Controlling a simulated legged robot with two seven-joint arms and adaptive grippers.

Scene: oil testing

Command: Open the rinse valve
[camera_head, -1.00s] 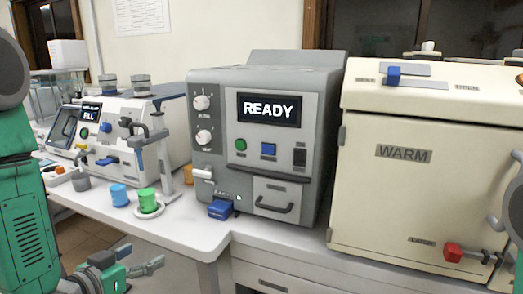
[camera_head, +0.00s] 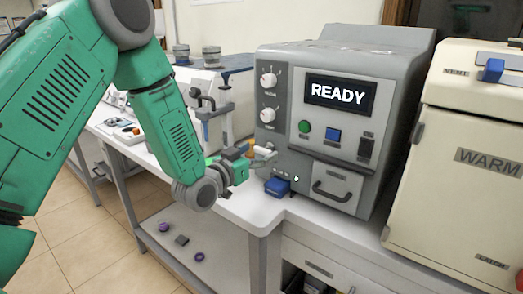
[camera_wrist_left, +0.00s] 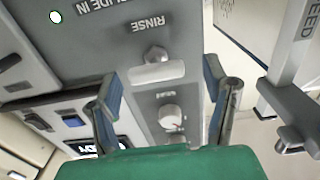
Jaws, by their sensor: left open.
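The rinse valve (camera_wrist_left: 157,72) shows in the left wrist view as a pale flat handle with a grey nut, below the upside-down RINSE label on a grey panel. It belongs to the grey machine (camera_head: 345,135) with the READY screen. My left gripper (camera_head: 256,158) is open at the machine's lower left front. In the wrist view the two fingers of this gripper (camera_wrist_left: 160,78) stand on either side of the handle, with gaps visible. Whether they are level with it in depth I cannot tell. In the head view the gripper partly hides the valve. My right gripper is not in view.
A round knob (camera_wrist_left: 171,117) sits near the valve. A cream WARM cabinet (camera_head: 470,180) stands at the right. A bench instrument (camera_head: 205,85) stands behind my left arm.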

